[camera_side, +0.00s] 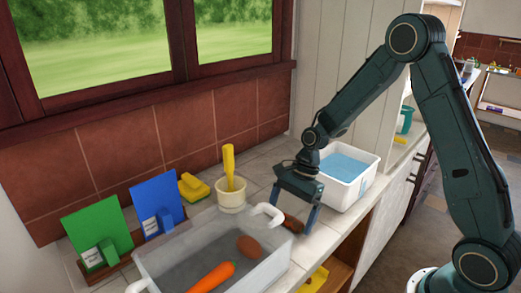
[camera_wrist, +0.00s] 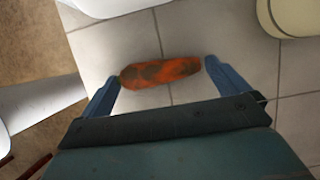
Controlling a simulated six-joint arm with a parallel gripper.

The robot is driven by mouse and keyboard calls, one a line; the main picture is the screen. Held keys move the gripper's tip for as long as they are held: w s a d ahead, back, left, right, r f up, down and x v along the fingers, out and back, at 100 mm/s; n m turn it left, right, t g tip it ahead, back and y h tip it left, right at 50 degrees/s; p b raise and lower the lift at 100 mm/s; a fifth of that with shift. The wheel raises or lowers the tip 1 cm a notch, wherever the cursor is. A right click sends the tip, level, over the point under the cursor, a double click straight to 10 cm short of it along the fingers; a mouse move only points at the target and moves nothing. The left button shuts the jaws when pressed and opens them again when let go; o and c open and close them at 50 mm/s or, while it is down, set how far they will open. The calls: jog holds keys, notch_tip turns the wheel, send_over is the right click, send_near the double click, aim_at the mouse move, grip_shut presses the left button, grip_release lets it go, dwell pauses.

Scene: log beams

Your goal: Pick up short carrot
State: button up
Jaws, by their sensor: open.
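A short, stubby orange carrot with dark brown dirt patches (camera_wrist: 160,73) lies on the tiled counter in the wrist view. In the side view it is a small brownish shape (camera_side: 292,225) on the counter, partly hidden by my gripper. My gripper (camera_side: 294,212) points down over it, between the grey tub and the bin of water. Its blue fingers are open and empty. In the wrist view the carrot lies lengthwise across the gap between the fingertips (camera_wrist: 161,76), slightly ahead of them. One carrot end is close to the left finger.
A grey tub (camera_side: 170,262) holds a long carrot (camera_side: 212,277) and a brown potato (camera_side: 249,246). A white bin of blue water (camera_side: 368,182) stands right of my gripper. A cream pot (camera_side: 231,199) with a yellow-handled tool, a sponge (camera_side: 193,187) and upright green and blue boards (camera_side: 98,228) stand behind.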

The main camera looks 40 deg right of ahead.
jog(key=shift+f, duration=0.15)
dwell(0.3)
jog(key=c, duration=0.8)
notch_tip(320, 180, up, 20)
jog(key=shift+r, duration=0.1)
dwell(0.4)
dwell(0.5)
jog(key=d+f, duration=0.2)
jog(key=d, duration=0.6)
jog(key=d+f, duration=0.2)
jog(key=d, duration=0.5)
jog(key=s+d+f, duration=0.1)
jog(key=d+f, duration=0.1)
jog(key=d, duration=0.6)
jog(key=shift+d+f, duration=0.1)
jog(key=shift+d, duration=0.25)
